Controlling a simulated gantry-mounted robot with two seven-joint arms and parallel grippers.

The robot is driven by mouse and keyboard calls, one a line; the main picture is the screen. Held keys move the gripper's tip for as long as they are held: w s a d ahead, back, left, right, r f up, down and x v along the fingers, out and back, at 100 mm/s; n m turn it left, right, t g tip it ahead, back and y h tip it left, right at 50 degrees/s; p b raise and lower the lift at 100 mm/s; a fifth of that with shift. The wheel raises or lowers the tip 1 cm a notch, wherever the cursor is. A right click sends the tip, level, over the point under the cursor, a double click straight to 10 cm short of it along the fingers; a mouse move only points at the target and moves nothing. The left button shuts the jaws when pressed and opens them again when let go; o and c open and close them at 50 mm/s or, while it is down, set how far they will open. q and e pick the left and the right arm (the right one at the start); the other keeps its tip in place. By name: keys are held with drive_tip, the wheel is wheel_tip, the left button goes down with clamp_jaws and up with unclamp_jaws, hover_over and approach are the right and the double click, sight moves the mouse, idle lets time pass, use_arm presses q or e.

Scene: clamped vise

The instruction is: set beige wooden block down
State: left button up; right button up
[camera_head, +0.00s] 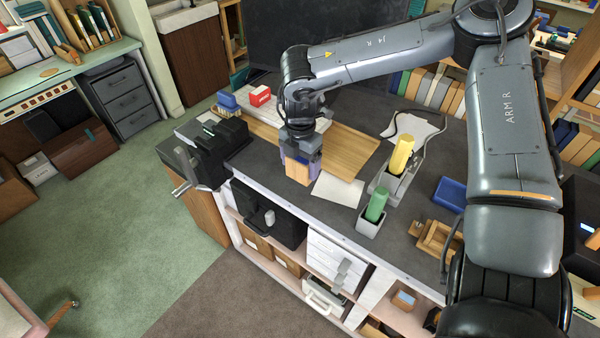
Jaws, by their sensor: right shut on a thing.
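My right gripper (301,162) reaches in from the upper right and points down over the workbench. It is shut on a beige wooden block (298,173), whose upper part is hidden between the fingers. The block is upright, near the front edge of the wooden board (345,153) and beside a white sheet of paper (337,189). I cannot tell whether the block's bottom touches the bench. My left gripper is not in view.
A black vise (215,150) with a handle is at the bench's left corner. To the right stand a yellow cylinder (402,155) and a green cylinder (376,205) in grey holders. A blue tray (451,193) and a wooden tray (438,240) lie further right.

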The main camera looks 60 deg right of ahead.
sight(300, 173)
drive_tip(key=shift+f+p, duration=0.35)
drive_tip(key=shift+f, duration=1.65)
drive_tip(key=shift+f, duration=0.2)
drive_tip(key=o, duration=1)
drive_tip(key=shift+r, duration=0.15)
drive_tip(key=shift+r, duration=0.2)
wheel_tip(300, 173, up, 12)
drive_tip(key=shift+f+b, duration=0.15)
drive_tip(key=shift+b, duration=0.15)
